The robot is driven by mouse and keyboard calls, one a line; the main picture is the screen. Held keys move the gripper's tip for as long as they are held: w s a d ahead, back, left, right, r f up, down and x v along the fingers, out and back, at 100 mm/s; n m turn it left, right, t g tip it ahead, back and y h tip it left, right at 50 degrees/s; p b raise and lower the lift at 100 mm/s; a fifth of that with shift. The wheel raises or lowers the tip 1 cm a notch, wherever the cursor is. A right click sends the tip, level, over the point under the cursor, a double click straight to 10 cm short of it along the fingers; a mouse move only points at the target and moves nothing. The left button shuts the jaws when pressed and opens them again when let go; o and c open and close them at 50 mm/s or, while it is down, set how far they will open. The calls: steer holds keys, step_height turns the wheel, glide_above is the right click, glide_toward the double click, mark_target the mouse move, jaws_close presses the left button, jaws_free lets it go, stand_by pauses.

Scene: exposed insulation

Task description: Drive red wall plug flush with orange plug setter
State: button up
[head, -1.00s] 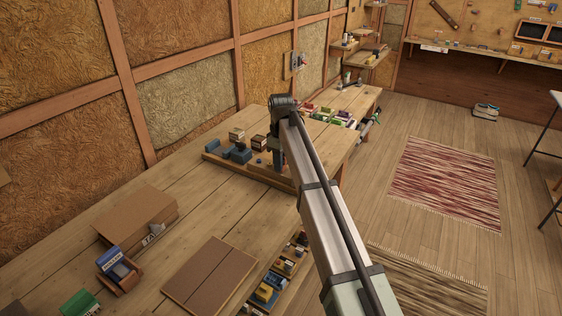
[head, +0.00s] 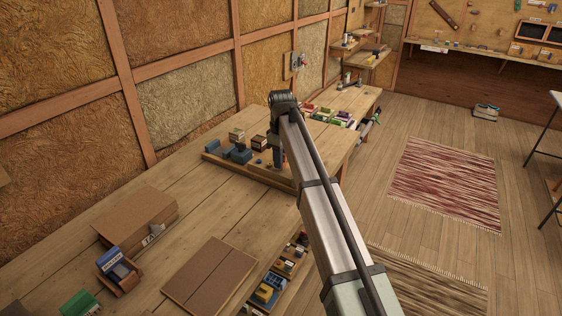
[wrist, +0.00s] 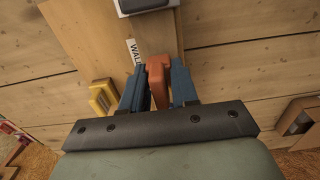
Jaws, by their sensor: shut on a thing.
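My gripper (wrist: 157,88) has blue fingers, and in the wrist view they are shut on the orange plug setter (wrist: 157,72), which sits upright between them. In the head view my gripper (head: 277,158) hangs over the right end of a wooden tray (head: 225,165) on the bench; the setter cannot be made out there. A pale wooden board (wrist: 85,30) with a label reading "WALL", partly covered, lies beyond the fingertips in the wrist view. I cannot make out the red wall plug in either current view.
Blue blocks (head: 240,154) and small boxes stand on the tray left of my gripper. A yellow-framed item (wrist: 103,96) lies left of the fingers. Coloured boxes (head: 330,114) line the bench's far end. The bench's middle (head: 190,205) is mostly clear.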

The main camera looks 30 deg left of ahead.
steer(key=shift+r, duration=2.85)
